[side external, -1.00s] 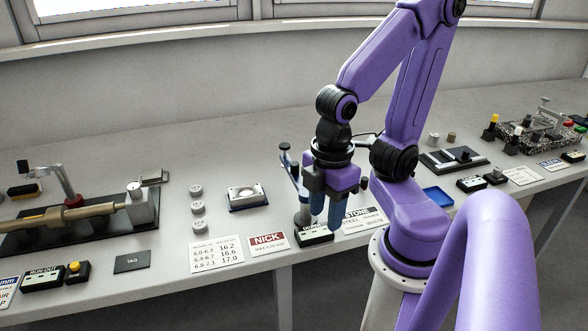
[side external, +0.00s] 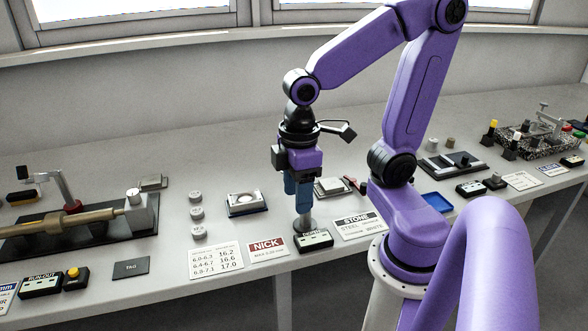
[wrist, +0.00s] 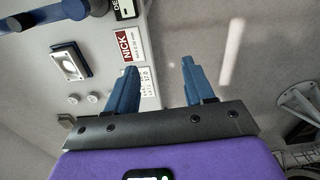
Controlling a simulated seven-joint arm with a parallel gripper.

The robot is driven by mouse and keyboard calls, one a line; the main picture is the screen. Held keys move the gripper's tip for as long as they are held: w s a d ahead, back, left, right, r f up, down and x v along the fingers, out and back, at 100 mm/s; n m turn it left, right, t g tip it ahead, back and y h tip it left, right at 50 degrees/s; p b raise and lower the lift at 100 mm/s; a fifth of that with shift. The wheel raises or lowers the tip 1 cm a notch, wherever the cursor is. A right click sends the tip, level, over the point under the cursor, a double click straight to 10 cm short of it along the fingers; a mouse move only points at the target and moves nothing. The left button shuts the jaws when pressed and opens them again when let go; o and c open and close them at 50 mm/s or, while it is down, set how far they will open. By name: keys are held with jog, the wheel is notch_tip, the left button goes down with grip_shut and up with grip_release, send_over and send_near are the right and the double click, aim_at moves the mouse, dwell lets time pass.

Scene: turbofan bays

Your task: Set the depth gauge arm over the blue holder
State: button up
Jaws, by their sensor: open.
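The depth gauge stands on the bench by a labelled box; its round grey base (side external: 305,224) shows in the side view, but its arm is hidden behind my gripper. In the wrist view the blue gauge arm (wrist: 45,16) crosses the top left corner, with dark round ends. The blue holder (wrist: 84,56) is a small blue-edged block with a pale insert; it also shows in the side view (side external: 247,211), left of the gauge. My gripper (side external: 297,198) points down above the gauge base in the side view. In the wrist view its blue fingers (wrist: 159,66) are apart, with nothing between them.
Several grey discs (side external: 196,213) stand left of the holder. A pale block (side external: 330,187) sits right of the gauge. NICK (side external: 267,249) and STONE (side external: 357,226) cards lie along the front edge. A shaft fixture (side external: 75,222) fills the left; a blue tray (side external: 437,201) lies right.

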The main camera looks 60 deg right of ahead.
jog(key=w+d+r+m, duration=0.3)
jog(key=w+d+m, duration=0.25)
jog(key=d, duration=0.55)
jog(key=w+d+r+m, duration=0.35)
jog(key=w+d, duration=0.25)
jog(key=d, duration=0.4)
jog(key=shift+m, duration=0.3)
notch_tip(320, 180, down, 17)
jog(key=shift+s+r, duration=0.1)
grip_shut()
